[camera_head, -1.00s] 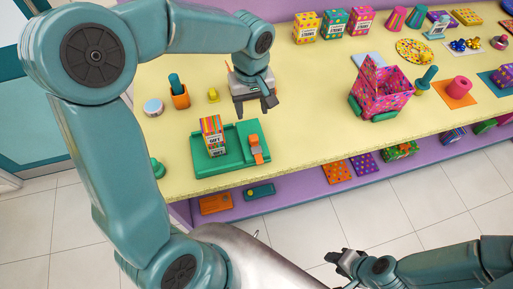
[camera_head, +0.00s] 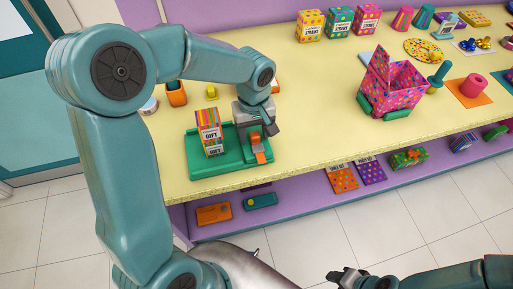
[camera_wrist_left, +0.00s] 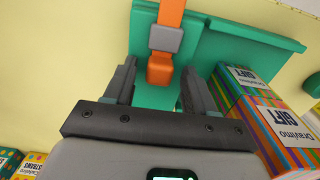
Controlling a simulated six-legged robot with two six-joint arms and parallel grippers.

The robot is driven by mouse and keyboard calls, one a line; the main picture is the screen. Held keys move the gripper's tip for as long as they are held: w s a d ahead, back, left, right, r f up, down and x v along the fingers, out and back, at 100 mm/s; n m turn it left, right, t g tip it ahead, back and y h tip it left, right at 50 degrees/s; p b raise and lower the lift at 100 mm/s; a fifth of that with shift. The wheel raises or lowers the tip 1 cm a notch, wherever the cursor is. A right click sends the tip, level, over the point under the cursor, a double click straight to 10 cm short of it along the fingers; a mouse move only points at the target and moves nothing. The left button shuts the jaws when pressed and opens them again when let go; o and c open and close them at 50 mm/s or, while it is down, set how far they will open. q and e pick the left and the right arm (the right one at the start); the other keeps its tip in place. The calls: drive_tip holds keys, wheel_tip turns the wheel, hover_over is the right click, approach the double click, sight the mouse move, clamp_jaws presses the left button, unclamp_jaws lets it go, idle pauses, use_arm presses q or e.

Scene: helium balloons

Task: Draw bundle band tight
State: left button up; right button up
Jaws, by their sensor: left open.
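A striped gift bundle (camera_head: 209,141) stands on the left part of a green tray (camera_head: 207,170). The wrist view shows it as striped boxes (camera_wrist_left: 268,115) at the right. An orange band piece (camera_head: 260,156) lies at the tray's right side. In the wrist view this orange strap (camera_wrist_left: 170,14) runs through a grey buckle (camera_wrist_left: 165,38) to an orange end block (camera_wrist_left: 160,68). My left gripper (camera_head: 257,133) is open above the band, with the end block showing between its fingers; contact cannot be told. My right gripper (camera_head: 346,275) is low at the bottom, away from the table; its jaws are unclear.
A pink patterned open box (camera_head: 392,88) stands on the table to the right. An orange cup (camera_head: 176,94) and a yellow item (camera_head: 211,92) stand behind the tray. Boxes and party goods line the back. The tabletop between tray and pink box is clear.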

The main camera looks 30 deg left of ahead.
use_arm(q)
drive_tip(key=shift+d, duration=0.1)
clamp_jaws()
drive_tip(key=shift+w+a+p, duration=0.5)
drive_tip(key=shift+w+a, duration=0.85)
drive_tip(key=shift+a, duration=0.25)
drive_tip(key=shift+w+a, duration=0.55)
drive_tip(key=shift+a, duration=0.05)
unclamp_jaws()
